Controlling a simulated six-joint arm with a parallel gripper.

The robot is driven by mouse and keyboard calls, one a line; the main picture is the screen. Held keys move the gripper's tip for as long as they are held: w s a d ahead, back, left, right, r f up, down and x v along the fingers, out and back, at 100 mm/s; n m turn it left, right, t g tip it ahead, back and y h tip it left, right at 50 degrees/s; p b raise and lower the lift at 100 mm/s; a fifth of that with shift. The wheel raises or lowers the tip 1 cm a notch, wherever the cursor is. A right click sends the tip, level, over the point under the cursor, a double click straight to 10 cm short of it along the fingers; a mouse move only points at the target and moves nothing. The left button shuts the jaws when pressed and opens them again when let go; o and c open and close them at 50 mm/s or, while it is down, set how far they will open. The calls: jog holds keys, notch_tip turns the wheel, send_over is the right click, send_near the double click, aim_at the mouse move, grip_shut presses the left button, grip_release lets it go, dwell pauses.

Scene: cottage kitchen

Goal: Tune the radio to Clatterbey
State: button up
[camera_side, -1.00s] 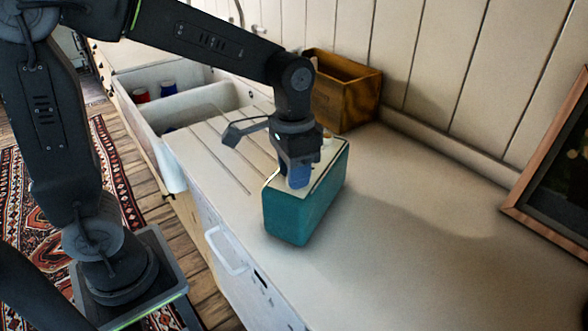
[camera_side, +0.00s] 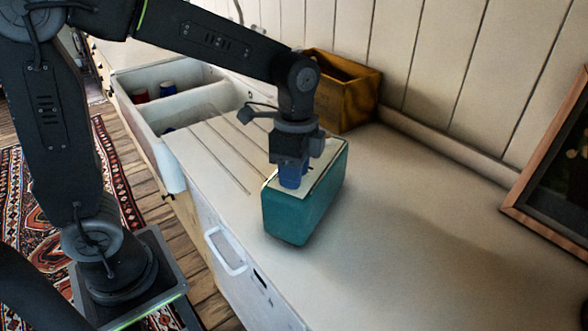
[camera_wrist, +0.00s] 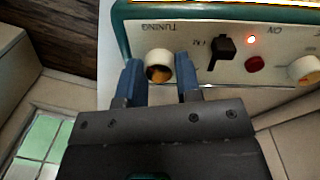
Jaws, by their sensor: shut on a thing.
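The teal radio (camera_side: 305,212) lies on the white counter with its cream control face upward. My gripper (camera_side: 291,185) points straight down onto that face. In the wrist view, my blue fingertips (camera_wrist: 160,82) are shut on the cream tuning knob (camera_wrist: 158,58), one on each side. The knob has an orange-brown centre and sits below the word TUNING. The radio's face (camera_wrist: 200,72) also carries a black switch (camera_wrist: 222,50), a lit red lamp (camera_wrist: 251,41), a red button (camera_wrist: 255,64) and a second cream knob (camera_wrist: 304,69). No station name is readable.
A wooden box (camera_side: 345,92) stands behind the radio by the panelled wall. A white sink (camera_side: 195,98) with red and blue cups is at the left. A framed board (camera_side: 545,190) stands at the right. The counter between is clear.

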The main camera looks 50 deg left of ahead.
jog(key=shift+m, duration=0.3)
jog(key=o, duration=0.9)
jog(key=shift+r, duration=0.1)
jog(key=r, duration=1.3)
jog(key=shift+w+a+r, duration=0.2)
jog(key=shift+w+r, duration=0.15)
jog(key=shift+w, duration=0.05)
jog(key=shift+s, duration=0.1)
jog(key=s+a+f+n+t, duration=0.1)
jog(key=s+f+n+t, duration=0.1)
jog(key=s+n, duration=0.2)
jog(key=s+a+f+n+t, duration=0.2)
jog(key=s+f+n, duration=0.1)
jog(key=s+n, duration=0.1)
jog(key=s+a+f+n+t, duration=0.2)
jog(key=s+f+n, duration=0.1)
jog(key=s+n, duration=0.1)
jog(key=shift+s+a+f, duration=0.1)
jog(key=shift+s+f, duration=0.1)
jog(key=shift+s, duration=0.2)
